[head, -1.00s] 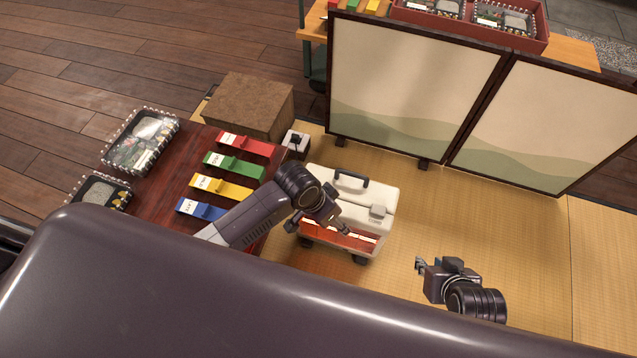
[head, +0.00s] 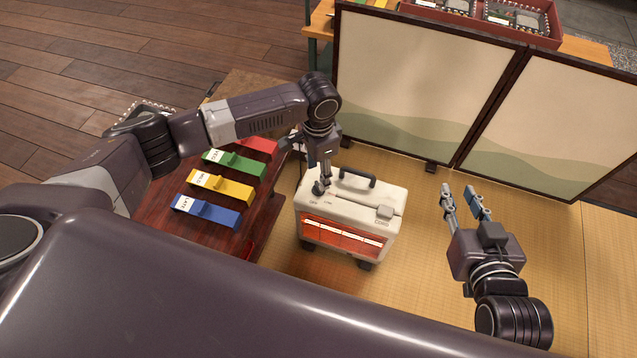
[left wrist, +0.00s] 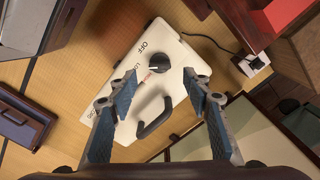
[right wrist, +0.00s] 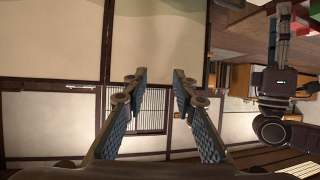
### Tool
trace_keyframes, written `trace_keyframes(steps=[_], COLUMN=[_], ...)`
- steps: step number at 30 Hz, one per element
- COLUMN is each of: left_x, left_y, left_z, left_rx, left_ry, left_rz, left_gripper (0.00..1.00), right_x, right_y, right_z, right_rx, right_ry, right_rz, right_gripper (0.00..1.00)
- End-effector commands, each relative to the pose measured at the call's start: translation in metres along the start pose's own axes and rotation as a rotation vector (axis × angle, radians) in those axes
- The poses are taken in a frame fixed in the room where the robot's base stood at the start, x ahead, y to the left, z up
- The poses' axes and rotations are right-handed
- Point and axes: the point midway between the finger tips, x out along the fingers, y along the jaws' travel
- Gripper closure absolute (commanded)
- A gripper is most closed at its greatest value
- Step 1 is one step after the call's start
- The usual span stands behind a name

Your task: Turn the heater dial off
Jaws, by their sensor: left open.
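The white heater (head: 365,207) stands on the tatami. Its front grille (head: 343,236) glows orange. The black round dial (left wrist: 158,63) is on its top, with "OFF" and a partly hidden "LOW" label nearby. A short reddish mark shows beside the dial, on the side away from "OFF". My left gripper (head: 319,182) points down over the dial end of the heater. In the left wrist view its fingers (left wrist: 160,88) are apart with nothing between them; contact with the dial is not visible. My right gripper (head: 461,200) is open and empty, right of the heater.
A dark carry handle (head: 357,179) rises from the heater's top, close to the left gripper. A low table (head: 255,220) with coloured stands is to the left. A folding screen (head: 415,90) stands behind. A cord runs to a small outlet box (left wrist: 256,63). Bare tatami lies right.

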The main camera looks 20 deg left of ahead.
Motion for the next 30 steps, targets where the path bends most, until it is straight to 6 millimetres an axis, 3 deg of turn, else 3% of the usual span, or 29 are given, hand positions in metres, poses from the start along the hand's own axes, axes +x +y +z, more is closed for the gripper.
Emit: trace_keyframes(steps=[7, 15, 21, 30], left_x=[0.028, 0.05, 0.057, 0.058], left_y=[0.001, 0.001, 0.001, 0.001], left_z=[0.0, -0.001, 0.0, -0.001], left_rx=[0.001, 0.001, 0.001, 0.001], left_ry=[0.0, 0.001, 0.001, 0.001], left_rz=[0.0, 0.0, 0.0, 0.0], left_gripper=[0.55, 0.55, 0.55, 0.55], right_x=[0.002, -0.011, -0.018, -0.02], right_y=[-0.007, -0.013, -0.015, -0.015], right_z=[-0.053, -0.102, -0.119, -0.122], right_rx=[0.001, 0.004, 0.006, 0.007], right_ry=[0.24, 0.465, 0.545, 0.56], right_rz=[-0.014, -0.028, -0.032, -0.033], right_gripper=[0.75, 0.75, 0.75, 0.75])
